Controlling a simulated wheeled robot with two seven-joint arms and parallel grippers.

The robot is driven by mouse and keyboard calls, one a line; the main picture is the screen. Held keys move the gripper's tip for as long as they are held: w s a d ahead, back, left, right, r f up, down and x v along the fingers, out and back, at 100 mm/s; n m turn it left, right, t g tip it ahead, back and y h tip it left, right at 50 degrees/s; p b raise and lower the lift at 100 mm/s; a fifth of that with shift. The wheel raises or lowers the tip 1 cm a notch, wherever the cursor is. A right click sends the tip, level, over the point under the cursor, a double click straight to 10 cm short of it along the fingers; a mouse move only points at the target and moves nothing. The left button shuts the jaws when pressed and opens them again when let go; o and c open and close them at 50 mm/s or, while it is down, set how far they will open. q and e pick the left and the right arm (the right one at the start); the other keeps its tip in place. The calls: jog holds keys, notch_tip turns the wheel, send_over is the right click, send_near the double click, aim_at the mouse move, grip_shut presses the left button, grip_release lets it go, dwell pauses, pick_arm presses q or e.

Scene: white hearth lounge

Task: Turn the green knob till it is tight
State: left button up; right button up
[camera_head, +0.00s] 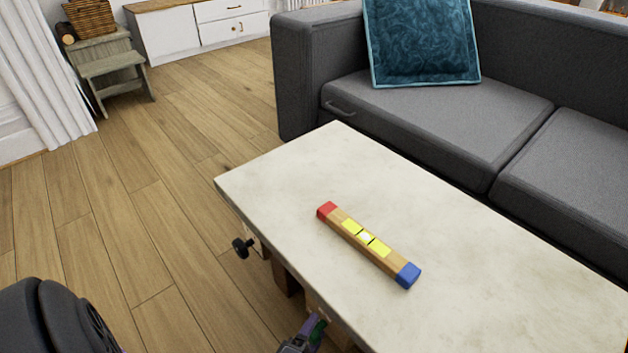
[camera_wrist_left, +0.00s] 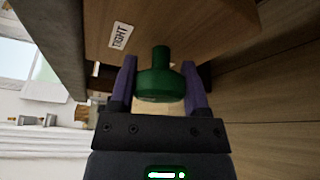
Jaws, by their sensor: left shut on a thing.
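The green knob (camera_wrist_left: 160,82) shows in the left wrist view, between the two purple fingers of my left gripper (camera_wrist_left: 160,90). The fingers are shut on it from both sides. A white label reading "TIGHT" (camera_wrist_left: 120,35) is on the wooden panel beside the knob. In the head view my left gripper (camera_head: 312,332) is at the near edge of the white table (camera_head: 260,180), low at the bottom of the picture, with a bit of green at its tip. My right gripper is in neither view.
A spirit level (camera_head: 368,244) with red and blue ends and yellow windows lies on the table top. A black knob (camera_head: 242,247) sticks out from the table's left side. A grey sofa (camera_head: 420,110) stands behind the table. Wooden floor is free at the left.

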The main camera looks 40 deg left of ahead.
pick_arm(q)
jog(key=shift+m+t+y, duration=0.3)
jog(key=shift+m+t, duration=0.1)
jog(key=shift+m, duration=0.5)
jog(key=o, duration=1.3)
